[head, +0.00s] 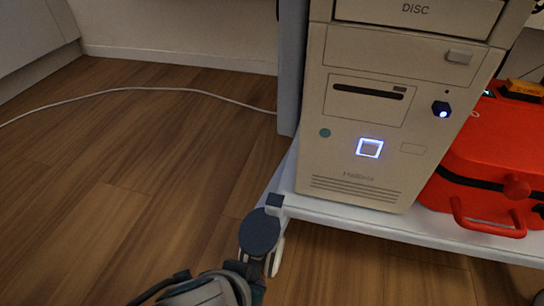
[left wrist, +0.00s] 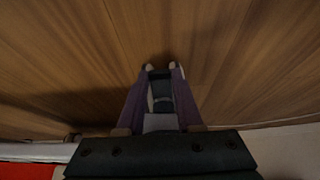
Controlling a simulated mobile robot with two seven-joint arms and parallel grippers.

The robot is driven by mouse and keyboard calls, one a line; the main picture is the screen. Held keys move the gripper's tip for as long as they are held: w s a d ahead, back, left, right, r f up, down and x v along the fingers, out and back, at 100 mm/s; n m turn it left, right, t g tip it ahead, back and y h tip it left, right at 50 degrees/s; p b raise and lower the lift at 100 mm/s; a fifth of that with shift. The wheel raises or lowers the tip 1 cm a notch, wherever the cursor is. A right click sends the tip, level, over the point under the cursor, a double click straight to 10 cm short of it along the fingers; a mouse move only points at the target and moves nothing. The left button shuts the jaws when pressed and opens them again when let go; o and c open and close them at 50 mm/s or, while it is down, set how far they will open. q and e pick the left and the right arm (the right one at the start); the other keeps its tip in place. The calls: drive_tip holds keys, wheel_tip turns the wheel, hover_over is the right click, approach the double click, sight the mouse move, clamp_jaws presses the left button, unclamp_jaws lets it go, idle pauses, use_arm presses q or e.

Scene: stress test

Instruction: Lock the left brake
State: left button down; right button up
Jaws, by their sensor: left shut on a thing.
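The white cart's front left castor (head: 276,256) stands under the corner of its bottom shelf, with a dark round brake pedal (head: 259,232) sticking out toward me. My left gripper (head: 246,278) is low at the bottom edge, right by the pedal's near side. In the left wrist view its two fingers (left wrist: 161,68) are shut on a dark part (left wrist: 160,92), which appears to be the left brake. The exact contact is hard to see in the head view. My right gripper is not in view.
The cart shelf (head: 400,226) carries a beige computer tower (head: 345,150) and a red case (head: 495,150). A thin white cable (head: 130,90) runs over the wooden floor to the cart. The floor at left is otherwise clear.

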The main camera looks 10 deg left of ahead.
use_arm(q)
drive_tip(key=shift+s+f+t+b, duration=0.1)
drive_tip(key=shift+f+t+b, duration=0.3)
drive_tip(key=shift+t+b, duration=0.3)
drive_tip(key=c, duration=0.6)
unclamp_jaws()
drive_tip(key=shift+o, duration=0.2)
drive_tip(key=shift+r, duration=0.15)
drive_tip(key=shift+s+r+p, duration=0.1)
drive_tip(key=shift+r+p, duration=0.2)
drive_tip(key=shift+p, duration=0.15)
drive_tip(key=p+v, duration=0.7)
drive_tip(key=v, duration=0.2)
